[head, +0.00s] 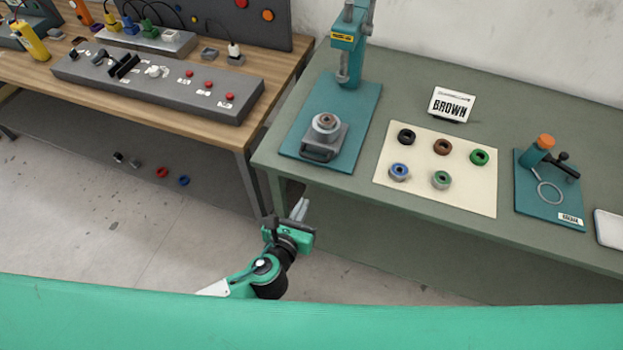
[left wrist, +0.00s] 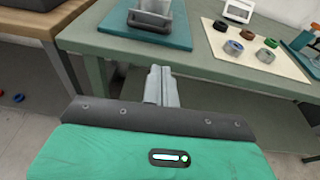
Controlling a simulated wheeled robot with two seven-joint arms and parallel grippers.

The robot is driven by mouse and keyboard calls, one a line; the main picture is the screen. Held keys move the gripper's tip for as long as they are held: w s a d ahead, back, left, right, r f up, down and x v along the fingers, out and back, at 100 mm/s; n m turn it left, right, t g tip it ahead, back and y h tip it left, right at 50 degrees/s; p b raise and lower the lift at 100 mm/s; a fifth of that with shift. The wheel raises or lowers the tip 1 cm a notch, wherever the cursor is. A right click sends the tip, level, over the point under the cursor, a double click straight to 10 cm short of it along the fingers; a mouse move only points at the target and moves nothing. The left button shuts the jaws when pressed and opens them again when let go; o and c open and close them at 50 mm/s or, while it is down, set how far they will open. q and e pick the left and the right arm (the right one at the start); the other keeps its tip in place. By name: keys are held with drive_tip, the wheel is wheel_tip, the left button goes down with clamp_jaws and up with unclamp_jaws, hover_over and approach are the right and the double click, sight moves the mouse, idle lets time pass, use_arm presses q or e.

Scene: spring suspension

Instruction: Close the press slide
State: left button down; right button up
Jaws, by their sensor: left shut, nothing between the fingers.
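The press (head: 350,45) is a teal column on a teal base plate (head: 358,140) at the left end of the green table. Its slide (head: 321,144) is a grey block with a dark handle at the front edge of the plate, carrying a round grey holder with a brown ring (head: 326,120). The slide also shows in the left wrist view (left wrist: 150,18). My left gripper (head: 300,209) is shut and empty, in front of and below the table edge, apart from the slide. It points at the table in the left wrist view (left wrist: 161,72). My right gripper is not in view.
A cream mat (head: 455,195) with several coloured rings lies right of the press. A sign reading BROWN (head: 451,104) stands behind it. A teal fixture (head: 548,185) is further right. A wooden bench (head: 150,75) with a grey control panel stands left, across a narrow gap.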

use_arm(q)
drive_tip(key=r, duration=0.1)
drive_tip(key=p, duration=0.3)
approach(328, 149)
drive_tip(key=shift+w+f, duration=0.3)
drive_tip(key=shift+f, duration=0.3)
drive_tip(key=shift+w+f, duration=0.25)
drive_tip(key=shift+f, duration=0.3)
drive_tip(key=shift+x, duration=0.8)
drive_tip(key=x, duration=0.2)
drive_tip(key=r+x, duration=0.1)
drive_tip(key=x, duration=0.4)
drive_tip(key=shift+w+d+r+b, duration=0.25)
drive_tip(key=shift+w+d+b, duration=0.05)
drive_tip(key=shift+w, duration=0.1)
drive_tip(key=shift+r, duration=0.1)
